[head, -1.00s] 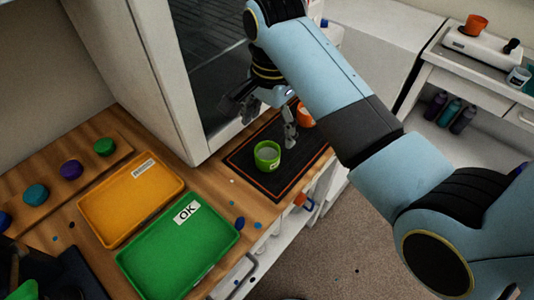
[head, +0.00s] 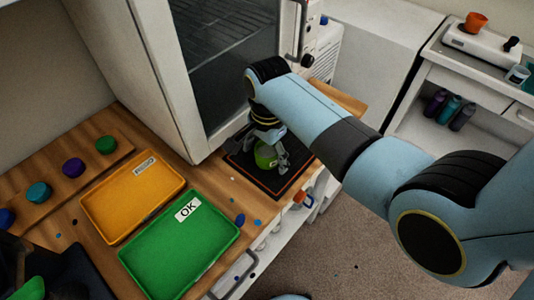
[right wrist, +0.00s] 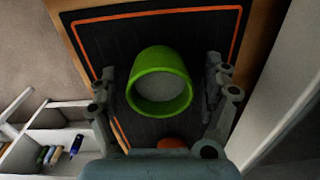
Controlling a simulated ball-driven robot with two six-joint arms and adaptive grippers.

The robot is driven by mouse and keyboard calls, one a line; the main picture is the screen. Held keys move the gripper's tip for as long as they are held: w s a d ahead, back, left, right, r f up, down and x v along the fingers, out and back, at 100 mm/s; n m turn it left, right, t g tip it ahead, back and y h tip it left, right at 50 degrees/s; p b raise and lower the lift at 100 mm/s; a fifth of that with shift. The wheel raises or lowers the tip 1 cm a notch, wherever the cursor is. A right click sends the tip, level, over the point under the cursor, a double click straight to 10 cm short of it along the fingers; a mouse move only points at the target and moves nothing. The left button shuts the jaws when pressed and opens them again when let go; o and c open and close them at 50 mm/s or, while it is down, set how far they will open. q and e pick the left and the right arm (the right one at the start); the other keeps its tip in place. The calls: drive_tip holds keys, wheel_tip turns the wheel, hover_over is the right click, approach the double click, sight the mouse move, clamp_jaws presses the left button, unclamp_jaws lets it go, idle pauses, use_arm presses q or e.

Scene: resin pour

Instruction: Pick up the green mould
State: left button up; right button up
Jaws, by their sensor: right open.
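The green mould (head: 265,158) is a small cup with a pale grey inside, standing on the black mat with an orange border (head: 238,161). My right gripper (head: 271,156) is lowered over it and partly hides it in the head view. In the right wrist view the green mould (right wrist: 160,58) lies between the two spread fingers of the right gripper (right wrist: 158,92), with a gap on each side. The gripper is open and holds nothing. My left gripper is not in view.
An orange mould (right wrist: 172,143) stands close by, partly hidden by the gripper. A white cabinet with a dark glass door (head: 225,60) rises behind the mat. A yellow tray (head: 130,205) and a green OK tray (head: 180,250) lie to the left. Several coloured pucks line the back.

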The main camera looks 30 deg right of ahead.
drive_tip(key=c, duration=1.3)
drive_tip(key=shift+r, duration=0.1)
